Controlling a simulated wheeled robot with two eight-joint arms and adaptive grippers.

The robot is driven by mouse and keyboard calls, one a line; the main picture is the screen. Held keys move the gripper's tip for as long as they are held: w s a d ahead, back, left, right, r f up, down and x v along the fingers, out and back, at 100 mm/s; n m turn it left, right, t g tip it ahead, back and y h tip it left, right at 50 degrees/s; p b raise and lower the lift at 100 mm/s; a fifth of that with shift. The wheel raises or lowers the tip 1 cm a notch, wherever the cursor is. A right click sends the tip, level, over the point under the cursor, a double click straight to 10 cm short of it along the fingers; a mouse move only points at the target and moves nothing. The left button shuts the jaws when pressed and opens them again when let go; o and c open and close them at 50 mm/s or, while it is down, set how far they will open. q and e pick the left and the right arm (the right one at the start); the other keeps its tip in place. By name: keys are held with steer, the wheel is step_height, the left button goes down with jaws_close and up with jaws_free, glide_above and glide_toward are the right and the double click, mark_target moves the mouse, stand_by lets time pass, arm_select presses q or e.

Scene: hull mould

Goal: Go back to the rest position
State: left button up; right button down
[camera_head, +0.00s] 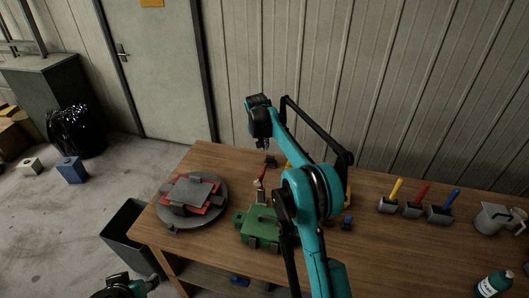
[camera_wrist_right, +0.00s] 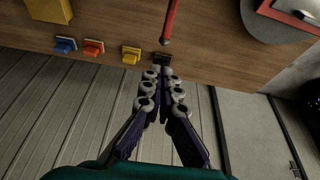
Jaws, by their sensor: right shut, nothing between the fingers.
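My right arm reaches up the middle of the head view over the workbench (camera_head: 390,240). Its right gripper (camera_head: 262,144) points down near the back edge of the bench, above a small black clip (camera_head: 270,160). In the right wrist view the fingers of the right gripper (camera_wrist_right: 162,72) are together and empty, with their tips close to the black clip (camera_wrist_right: 163,58). I cannot tell whether they touch it. Part of my left arm shows at the bottom left of the head view; its fingers cannot be made out.
A green block (camera_head: 260,232) and a round turntable (camera_head: 175,215) with red and grey plates stand on the bench's left. A wall (camera_head: 400,90) rises behind.

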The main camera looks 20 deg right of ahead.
steer(key=shift+v, duration=1.05)
steer(key=shift+w+a, duration=0.1)
steer(key=shift+w, duration=0.05)
